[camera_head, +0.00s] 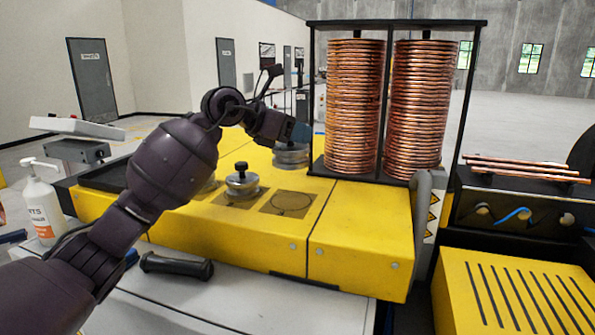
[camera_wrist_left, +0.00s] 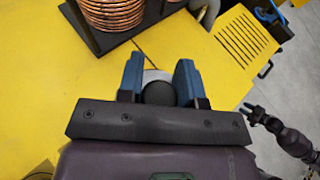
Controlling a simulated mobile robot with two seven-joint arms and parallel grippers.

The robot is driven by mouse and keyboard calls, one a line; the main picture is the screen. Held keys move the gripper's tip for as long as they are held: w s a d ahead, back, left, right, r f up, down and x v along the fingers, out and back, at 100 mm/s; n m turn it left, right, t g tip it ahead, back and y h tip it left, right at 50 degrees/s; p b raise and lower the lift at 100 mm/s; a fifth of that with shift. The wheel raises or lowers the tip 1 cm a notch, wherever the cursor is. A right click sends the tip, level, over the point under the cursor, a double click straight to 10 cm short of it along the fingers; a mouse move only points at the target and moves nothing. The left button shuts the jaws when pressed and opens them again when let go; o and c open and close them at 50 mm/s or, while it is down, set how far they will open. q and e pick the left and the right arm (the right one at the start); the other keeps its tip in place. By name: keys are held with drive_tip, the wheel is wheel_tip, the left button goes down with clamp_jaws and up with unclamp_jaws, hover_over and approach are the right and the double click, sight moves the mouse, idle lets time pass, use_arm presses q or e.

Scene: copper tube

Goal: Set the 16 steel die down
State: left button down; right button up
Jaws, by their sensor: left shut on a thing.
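My left gripper (camera_head: 299,133) is over the far part of the yellow machine top. In the left wrist view its blue fingers (camera_wrist_left: 159,88) are shut on the round black knob of a steel die (camera_wrist_left: 158,93), whose pale disc edge shows behind the knob. In the head view this steel disc (camera_head: 290,157) is below the gripper; I cannot tell whether it touches the surface. No size mark is readable. A second steel die (camera_head: 242,181) with a black knob sits upright on the machine top, nearer me. My right gripper (camera_wrist_left: 250,110) appears small at the right of the wrist view, its opening unclear.
Two tall copper coil stacks (camera_head: 354,108) stand in a black frame (camera_head: 385,100) right of my left gripper. An empty square plate with a circle outline (camera_head: 289,202) lies in front. Copper tubes (camera_head: 525,168) rest at right.

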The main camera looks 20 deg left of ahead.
sight(286, 146)
use_arm(q)
wheel_tip(286, 146, down, 4)
drive_tip(key=shift+f, duration=2.2)
use_arm(e)
drive_tip(key=shift+s, duration=0.15)
use_arm(q)
drive_tip(key=shift+f, duration=0.15)
